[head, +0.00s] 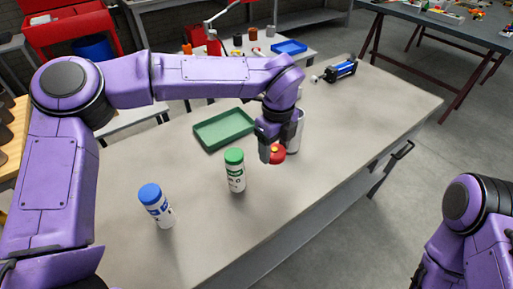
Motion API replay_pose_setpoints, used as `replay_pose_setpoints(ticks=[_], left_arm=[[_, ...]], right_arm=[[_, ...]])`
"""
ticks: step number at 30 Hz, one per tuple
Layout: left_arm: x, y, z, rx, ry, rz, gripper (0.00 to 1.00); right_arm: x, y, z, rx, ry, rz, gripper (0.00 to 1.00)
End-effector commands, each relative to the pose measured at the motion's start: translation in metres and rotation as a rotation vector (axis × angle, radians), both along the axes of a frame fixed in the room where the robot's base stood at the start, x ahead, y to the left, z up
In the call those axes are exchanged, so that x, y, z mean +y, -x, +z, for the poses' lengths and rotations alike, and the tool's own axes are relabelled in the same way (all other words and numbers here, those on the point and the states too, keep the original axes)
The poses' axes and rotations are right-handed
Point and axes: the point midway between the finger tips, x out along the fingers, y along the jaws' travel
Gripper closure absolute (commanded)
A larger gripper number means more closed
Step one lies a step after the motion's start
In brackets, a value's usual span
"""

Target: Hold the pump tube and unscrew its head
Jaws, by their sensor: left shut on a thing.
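My left gripper (268,147) is over the middle of the table, its fingers pointing down. It is shut on a small red piece with a yellow centre (278,153), which shows just right of its fingers. A pale grey cylinder (296,132) stands close behind the gripper; the wrist hides part of it, and I cannot tell whether it is joined to the red piece. A white tube with a green head (235,170) and a white tube with a blue head (156,205) stand upright to the left. My right arm is at the lower right; its gripper is not visible.
An open green tray (224,129) lies behind the green-headed tube. A blue and black cylindrical device (341,70) lies at the table's far end. The grey table (365,115) is clear to the right of the gripper and at the front.

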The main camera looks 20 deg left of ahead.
Motion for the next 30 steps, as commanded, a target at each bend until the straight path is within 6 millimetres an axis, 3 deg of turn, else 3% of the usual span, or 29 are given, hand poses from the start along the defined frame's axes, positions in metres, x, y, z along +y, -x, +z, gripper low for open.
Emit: replay_pose_setpoints(ticks=[1, 5, 10, 21, 30], left_arm=[[0.013, -0.011, 0.001, 0.004, 0.001, 0.008, 0.74], [0.042, -0.039, -0.017, 0.005, 0.0, 0.012, 0.74], [0.063, -0.06, -0.056, 0.005, 0.0, 0.007, 0.74], [0.077, -0.075, -0.109, 0.003, -0.001, 0.003, 0.74], [0.077, -0.075, -0.116, -0.001, 0.001, 0.002, 0.74]], right_arm=[[0.0, 0.0, 0.014, 0.001, -0.001, 0.0, 0.03], [0.0, 0.0, 0.031, 0.0, 0.0, 0.0, 0.03], [0.0, 0.0, 0.043, 0.0, 0.0, 0.0, 0.03], [0.0, 0.0, 0.057, 0.0, 0.0, 0.0, 0.03], [0.0, 0.0, 0.056, 0.0, 0.0, 0.0, 0.03]])
